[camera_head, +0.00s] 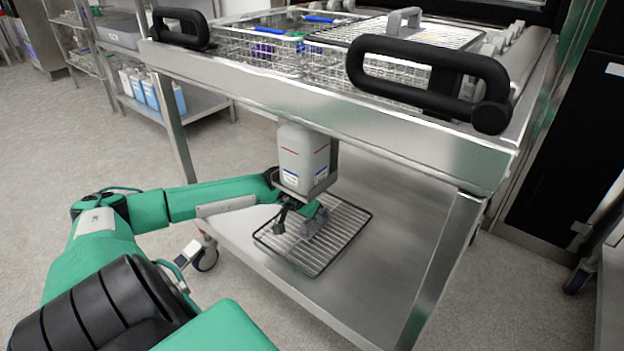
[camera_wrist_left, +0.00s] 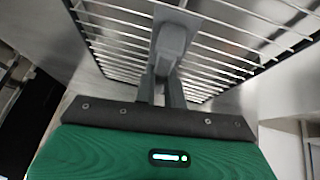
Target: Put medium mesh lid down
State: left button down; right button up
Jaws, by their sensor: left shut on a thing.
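A mesh lid (camera_head: 342,236) with a dark rim and a grey handle is at the lower shelf of the steel cart. My left gripper (camera_head: 312,213) reaches in under the cart's top and is shut on the lid's handle. In the left wrist view, the fingers (camera_wrist_left: 162,85) are closed around the grey handle (camera_wrist_left: 172,42), with the lid's wire bars (camera_wrist_left: 225,40) beyond it. I cannot tell whether the lid touches the shelf. My right gripper is not in view.
The lower shelf (camera_head: 385,262) is bare around the lid. The cart's top carries wire baskets (camera_head: 255,50), another mesh lid (camera_head: 440,35) with a grey handle, and black push handles (camera_head: 425,70). A side shelf with blue bottles (camera_head: 150,92) stands back left.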

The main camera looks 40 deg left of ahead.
pick_arm(q)
jog(key=c, duration=1.9)
grip_release()
jog(key=shift+f, duration=0.1)
jog(key=o, duration=0.4)
